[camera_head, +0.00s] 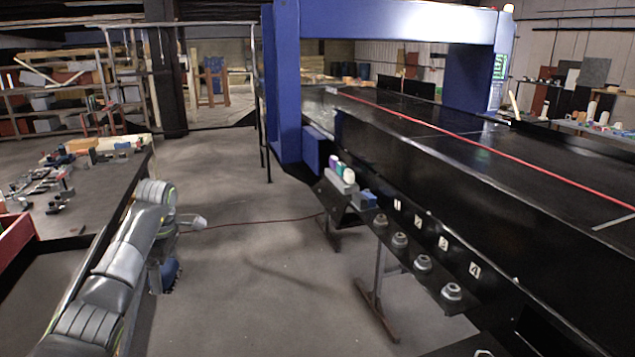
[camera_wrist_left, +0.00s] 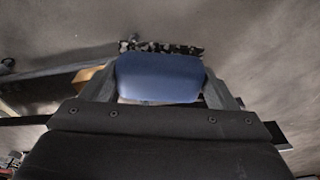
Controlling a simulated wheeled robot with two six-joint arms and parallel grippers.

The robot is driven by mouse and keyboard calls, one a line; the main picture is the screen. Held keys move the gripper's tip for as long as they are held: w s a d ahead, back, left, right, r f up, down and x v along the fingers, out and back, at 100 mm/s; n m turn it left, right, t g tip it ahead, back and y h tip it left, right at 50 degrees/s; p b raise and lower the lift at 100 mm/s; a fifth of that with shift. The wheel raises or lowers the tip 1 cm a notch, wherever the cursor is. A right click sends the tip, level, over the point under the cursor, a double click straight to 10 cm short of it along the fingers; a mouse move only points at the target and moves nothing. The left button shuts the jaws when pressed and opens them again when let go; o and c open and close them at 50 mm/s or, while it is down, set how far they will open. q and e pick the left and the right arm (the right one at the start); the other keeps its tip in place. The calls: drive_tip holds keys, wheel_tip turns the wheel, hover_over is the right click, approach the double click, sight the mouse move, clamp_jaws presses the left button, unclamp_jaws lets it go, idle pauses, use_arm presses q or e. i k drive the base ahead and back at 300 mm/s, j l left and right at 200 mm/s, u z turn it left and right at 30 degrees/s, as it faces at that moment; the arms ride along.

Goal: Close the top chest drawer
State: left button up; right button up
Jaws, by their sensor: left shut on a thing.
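A red chest (camera_head: 14,238) is cut off at the left edge of the head view. A dark, flat-bottomed recess (camera_head: 45,285) beside it looks like a pulled-out drawer; my left arm hides part of it, and its front and handle cannot be made out. My left gripper (camera_head: 166,278) hangs over the floor, right of the recess. In the left wrist view, its fingers (camera_wrist_left: 160,76) are on either side of a smooth blue thing (camera_wrist_left: 158,86) and shut on it. I cannot tell what the blue thing is. My right gripper is out of view.
A workbench (camera_head: 110,180) with small parts stands behind my left arm. On the right is a long black conveyor (camera_head: 450,180) under a blue detector arch (camera_head: 282,80), with several knobs along its side. The grey floor (camera_head: 250,270) between them is clear apart from a thin red cable.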

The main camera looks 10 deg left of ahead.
sight(46, 276)
drive_tip(key=i+j+u, duration=0.15)
drive_tip(key=i+j, duration=0.15)
drive_tip(key=i, duration=0.15)
drive_tip(key=i+j+u, duration=0.1)
drive_tip(key=i, duration=0.3)
drive_tip(key=i+j+u, duration=0.15)
drive_tip(key=i+j, duration=0.15)
drive_tip(key=i, duration=0.2)
drive_tip(key=i+j+u, duration=0.2)
drive_tip(key=i+u, duration=0.25)
drive_tip(key=i, duration=0.25)
drive_tip(key=i+u, duration=0.45)
drive_tip(key=i, duration=0.2)
drive_tip(key=i+l+u, duration=0.15)
drive_tip(key=i+u, duration=0.2)
drive_tip(key=i+l+u, duration=0.4)
drive_tip(key=i, duration=0.15)
drive_tip(key=i+l+u, duration=0.35)
drive_tip(key=i+j, duration=0.05)
drive_tip(key=i, duration=0.05)
